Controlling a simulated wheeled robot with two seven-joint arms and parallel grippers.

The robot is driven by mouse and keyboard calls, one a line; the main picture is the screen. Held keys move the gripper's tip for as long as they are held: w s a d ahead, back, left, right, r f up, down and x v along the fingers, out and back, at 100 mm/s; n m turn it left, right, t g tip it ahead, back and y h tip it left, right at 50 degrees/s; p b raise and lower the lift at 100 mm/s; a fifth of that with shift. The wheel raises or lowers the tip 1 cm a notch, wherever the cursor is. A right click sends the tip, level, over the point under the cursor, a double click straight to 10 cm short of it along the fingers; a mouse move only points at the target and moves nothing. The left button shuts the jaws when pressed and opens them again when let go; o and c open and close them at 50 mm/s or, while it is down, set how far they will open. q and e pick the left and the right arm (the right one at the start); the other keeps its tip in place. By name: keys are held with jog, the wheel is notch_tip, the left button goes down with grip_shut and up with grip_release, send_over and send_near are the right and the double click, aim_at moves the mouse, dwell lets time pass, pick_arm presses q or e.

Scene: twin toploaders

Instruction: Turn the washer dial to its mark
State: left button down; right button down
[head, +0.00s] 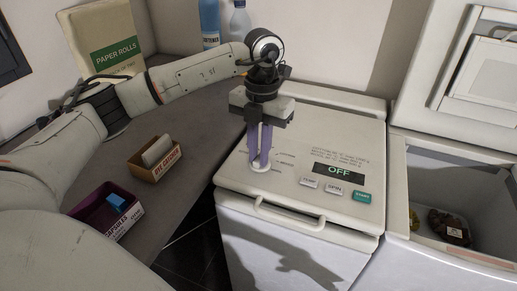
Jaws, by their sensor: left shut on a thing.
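The washer (340,133) is a white toploader with its lid shut. Its top carries a display reading OFF (338,172), and the TEMP (309,183), SPIN (334,189) and green START (362,196) buttons. The round white dial (259,167) is at the left of the top, with small printed labels to its right. My left gripper (260,160) points down from above and is shut on the dial. Its purple fingers hide part of the dial, so I cannot tell which label it points to. My right gripper is not in view.
An open machine (430,165) with dark items inside stands at the right. On the grey counter at the left are a brown box (143,170), a dark capsules box (128,221) and a paper rolls box (105,35). Two bottles (209,22) stand at the back.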

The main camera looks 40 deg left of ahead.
pick_arm(q)
jog(key=shift+n, duration=0.6)
jog(key=c, duration=1.7)
grip_release()
jog(key=shift+c, duration=0.2)
notch_tip(320, 180, up, 10)
jog(key=shift+w+r, duration=0.15)
jog(key=shift+w, duration=0.25)
jog(key=shift+a, duration=0.1)
